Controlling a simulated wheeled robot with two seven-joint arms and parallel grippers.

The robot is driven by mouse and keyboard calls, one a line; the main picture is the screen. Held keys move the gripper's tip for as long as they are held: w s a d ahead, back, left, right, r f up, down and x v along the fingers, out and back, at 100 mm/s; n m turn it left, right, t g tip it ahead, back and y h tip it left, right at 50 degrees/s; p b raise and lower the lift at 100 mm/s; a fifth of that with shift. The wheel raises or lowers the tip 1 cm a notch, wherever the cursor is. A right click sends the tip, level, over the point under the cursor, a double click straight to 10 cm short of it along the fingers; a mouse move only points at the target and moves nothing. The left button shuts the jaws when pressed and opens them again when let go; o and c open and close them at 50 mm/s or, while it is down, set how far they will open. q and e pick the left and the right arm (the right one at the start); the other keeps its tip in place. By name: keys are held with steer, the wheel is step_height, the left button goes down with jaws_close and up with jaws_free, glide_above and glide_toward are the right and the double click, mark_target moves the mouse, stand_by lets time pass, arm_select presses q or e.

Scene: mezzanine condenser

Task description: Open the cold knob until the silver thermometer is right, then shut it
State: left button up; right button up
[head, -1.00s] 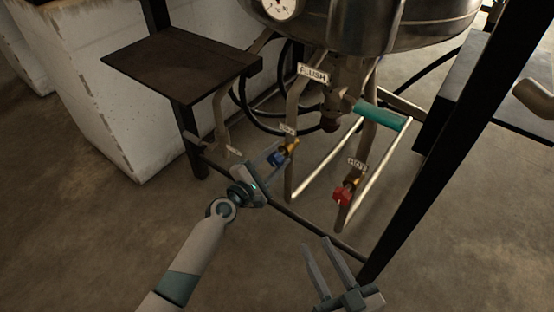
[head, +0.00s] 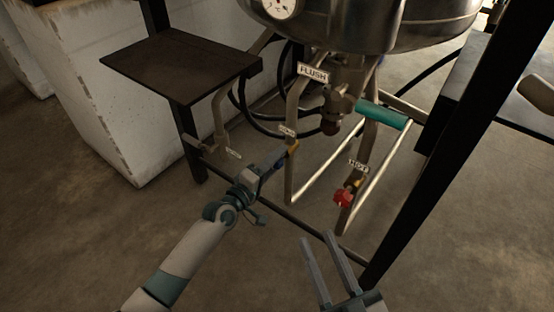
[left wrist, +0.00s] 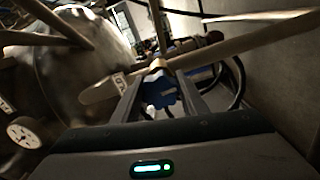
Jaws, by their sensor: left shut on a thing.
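The blue knob (left wrist: 160,91) sits between the fingers of my left gripper (left wrist: 158,84) in the left wrist view, on a brass stem. In the head view my left gripper (head: 280,160) is at the brass valve on the left pipe and mostly hides the knob. It is shut on the knob. A round white dial (head: 282,8) is on the silver vessel, cut by the top edge; it also shows in the left wrist view (left wrist: 27,132). Its reading is too small to tell. My right gripper (head: 317,236) is open and empty at the bottom, apart from the pipes.
A red knob (head: 342,198) is on the pipe labelled HOT. A FLUSH label (head: 313,72) and a teal grip (head: 382,114) are above. Black frame posts (head: 432,150) stand at the right. A dark shelf (head: 180,65) is at the left. The front floor is clear.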

arm_select(q)
steer(key=shift+f+m, duration=0.15)
steer(key=shift+m, duration=0.25)
steer(key=o, duration=1)
steer(key=shift+o, duration=0.2)
steer(key=shift+s, duration=0.1)
steer(key=p+v, duration=0.1)
steer(key=v, duration=1.6)
steer(key=shift+a+p, duration=0.15)
steer(key=shift+p, duration=0.2)
arm_select(e)
step_height(320, 180, down, 6)
steer(key=w+g+h, duration=0.1)
steer(key=g, duration=0.2)
steer(key=shift+d+g, duration=0.3)
steer(key=shift+d, duration=0.1)
arm_select(q)
steer(key=shift+s, duration=0.1)
